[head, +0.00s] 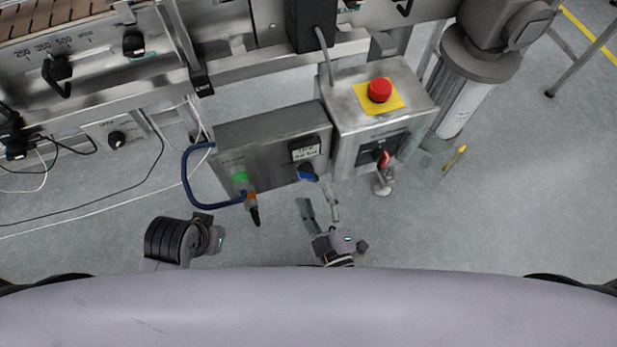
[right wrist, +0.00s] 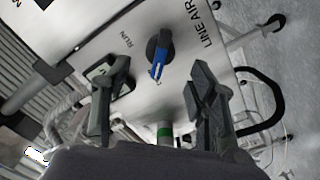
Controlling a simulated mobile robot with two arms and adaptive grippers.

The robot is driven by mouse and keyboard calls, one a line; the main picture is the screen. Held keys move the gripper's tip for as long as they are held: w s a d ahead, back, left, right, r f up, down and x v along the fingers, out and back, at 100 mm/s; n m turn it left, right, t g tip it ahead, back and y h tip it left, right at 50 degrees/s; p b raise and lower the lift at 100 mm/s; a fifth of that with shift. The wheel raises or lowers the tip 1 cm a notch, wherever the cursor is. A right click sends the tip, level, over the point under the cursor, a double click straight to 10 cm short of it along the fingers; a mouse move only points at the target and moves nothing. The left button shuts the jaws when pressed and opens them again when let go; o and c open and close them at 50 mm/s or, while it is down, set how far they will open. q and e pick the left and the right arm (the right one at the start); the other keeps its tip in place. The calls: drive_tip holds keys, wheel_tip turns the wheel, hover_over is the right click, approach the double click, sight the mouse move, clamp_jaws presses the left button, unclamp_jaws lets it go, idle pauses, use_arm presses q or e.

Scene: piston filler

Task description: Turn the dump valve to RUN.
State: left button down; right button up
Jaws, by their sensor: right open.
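The dump valve (head: 307,173) is a knob with a blue handle on the front of the middle grey metal box. In the right wrist view the blue handle (right wrist: 158,62) sits on a dark round base, its blue end pointing down toward a mostly hidden label starting with D, away from RUN (right wrist: 127,43). My right gripper (head: 320,207) is open and empty, just in front of the box below the knob. In the right wrist view its fingers (right wrist: 155,100) stand either side of the knob, apart from it. My left wrist (head: 185,240) is at lower left; its fingers cannot be made out.
A green fitting (head: 239,177) and a blue hose (head: 188,180) are left of the knob. The right-hand box carries a red emergency button (head: 379,90) and a red switch (head: 383,158). A small display (head: 305,150) sits above the knob. Open floor lies in front.

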sight(309, 180)
use_arm(q)
drive_tip(key=v, duration=0.3)
drive_tip(key=shift+r+b, duration=0.2)
drive_tip(key=shift+b, duration=0.15)
use_arm(e)
drive_tip(key=x, duration=0.6)
drive_tip(key=shift+c, duration=0.3)
drive_tip(key=c, duration=1.1)
